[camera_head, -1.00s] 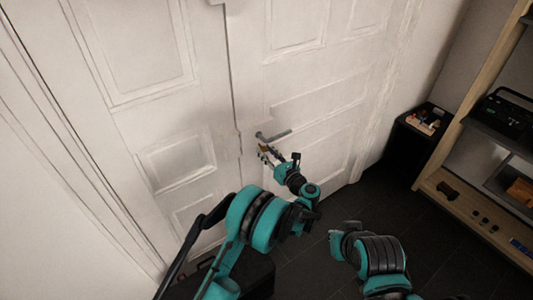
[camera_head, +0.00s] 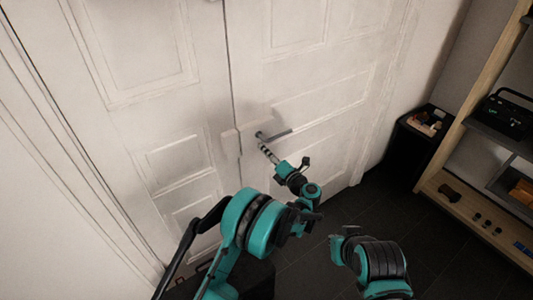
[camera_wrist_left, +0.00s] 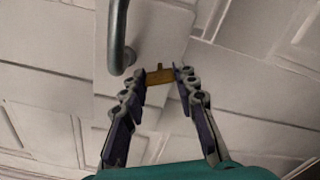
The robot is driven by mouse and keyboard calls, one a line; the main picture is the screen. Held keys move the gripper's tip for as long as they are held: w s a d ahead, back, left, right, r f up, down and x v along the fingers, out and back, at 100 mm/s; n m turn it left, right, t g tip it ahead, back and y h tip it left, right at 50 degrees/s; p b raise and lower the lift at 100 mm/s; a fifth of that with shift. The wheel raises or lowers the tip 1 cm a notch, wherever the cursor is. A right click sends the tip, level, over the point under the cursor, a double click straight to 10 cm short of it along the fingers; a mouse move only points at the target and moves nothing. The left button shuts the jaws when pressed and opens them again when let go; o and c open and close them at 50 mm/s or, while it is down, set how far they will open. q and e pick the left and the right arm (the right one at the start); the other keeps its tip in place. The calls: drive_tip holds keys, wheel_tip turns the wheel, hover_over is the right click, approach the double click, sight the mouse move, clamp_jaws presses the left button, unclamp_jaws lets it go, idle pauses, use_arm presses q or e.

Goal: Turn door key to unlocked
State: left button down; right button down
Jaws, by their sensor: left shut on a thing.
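The white door (camera_head: 310,110) stands in front of me with a grey lever handle (camera_head: 275,135). In the left wrist view the handle is a dark curved bar (camera_wrist_left: 118,40) left of the fingers. My left gripper (camera_head: 264,149) is at the lock just below the handle. The wrist view shows its two fingers (camera_wrist_left: 162,73) shut on the small brass door key (camera_wrist_left: 159,77), one on each side. The key is hidden by the fingers in the head view. My right arm shows at the lower right, but its gripper is not visible.
A wooden shelf unit (camera_head: 463,100) with a dark device (camera_head: 503,112) stands at the right. A black bin-like box (camera_head: 408,150) with small items on top stands beside the door. A second white door panel (camera_head: 160,110) is on the left. The dark floor between is clear.

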use_arm(q)
drive_tip(key=m, duration=0.5)
drive_tip(key=shift+m, duration=0.3)
idle(0.4)
drive_tip(key=c, duration=1.2)
unclamp_jaws()
drive_tip(key=shift+o, duration=0.2)
drive_tip(key=shift+d, duration=0.1)
drive_tip(key=v, duration=0.8)
drive_tip(key=shift+w, duration=0.1)
